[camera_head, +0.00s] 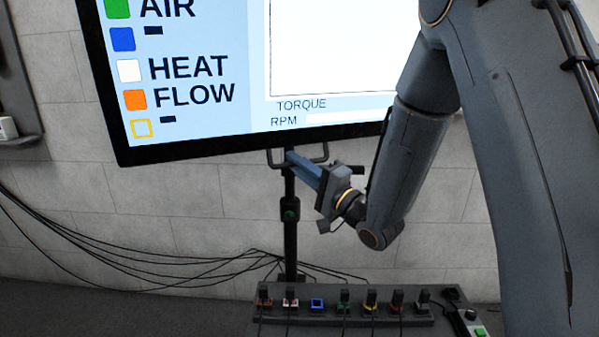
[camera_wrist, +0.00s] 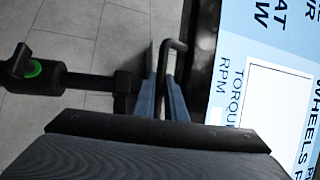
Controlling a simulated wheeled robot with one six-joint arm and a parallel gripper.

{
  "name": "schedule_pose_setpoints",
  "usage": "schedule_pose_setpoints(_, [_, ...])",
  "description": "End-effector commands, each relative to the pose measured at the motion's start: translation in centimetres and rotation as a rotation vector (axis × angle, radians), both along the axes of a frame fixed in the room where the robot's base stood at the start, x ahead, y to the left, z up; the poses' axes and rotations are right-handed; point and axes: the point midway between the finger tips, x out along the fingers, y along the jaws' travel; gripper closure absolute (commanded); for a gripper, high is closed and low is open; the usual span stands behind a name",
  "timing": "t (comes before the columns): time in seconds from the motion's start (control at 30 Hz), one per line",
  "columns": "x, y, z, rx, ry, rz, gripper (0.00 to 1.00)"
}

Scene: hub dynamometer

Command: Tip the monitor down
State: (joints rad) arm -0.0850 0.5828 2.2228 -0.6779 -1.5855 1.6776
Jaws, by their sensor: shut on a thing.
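The monitor (camera_head: 200,148) fills the top of the head view, its screen lit with the words AIR, HEAT, FLOW, TORQUE and RPM. It also shows at the right of the wrist view (camera_wrist: 202,50). A bar handle (camera_head: 322,153) hangs under its lower edge, and in the wrist view the handle (camera_wrist: 178,45) runs between my fingers. My gripper (camera_head: 292,157) is shut on this handle from below and right. The monitor stands on a dark post (camera_head: 290,235) with a green-marked knob (camera_head: 290,214); the knob also shows in the wrist view (camera_wrist: 33,68).
A power strip (camera_head: 330,318) with several coloured plugs and sockets lies below the post. Black cables (camera_head: 130,262) run from the left wall to it. A grey block wall (camera_head: 130,215) stands behind. A dark wall fixture (camera_head: 15,90) is at the far left.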

Motion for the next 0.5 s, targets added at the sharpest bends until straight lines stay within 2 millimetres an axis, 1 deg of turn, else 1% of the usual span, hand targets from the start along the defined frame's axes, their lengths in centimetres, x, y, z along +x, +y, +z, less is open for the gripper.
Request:
schedule_pose_setpoints(0.03, [0.67, 0.21, -0.31, 0.007, -0.017, 0.000, 1.00])
schedule_pose_setpoints(0.2, [1.55, 0.62, -0.15, 0.022, -0.052, 0.000, 1.00])
schedule_pose_setpoints(0.5, [1.59, 0.64, 0.00, 0.023, -0.055, -0.001, 1.00])
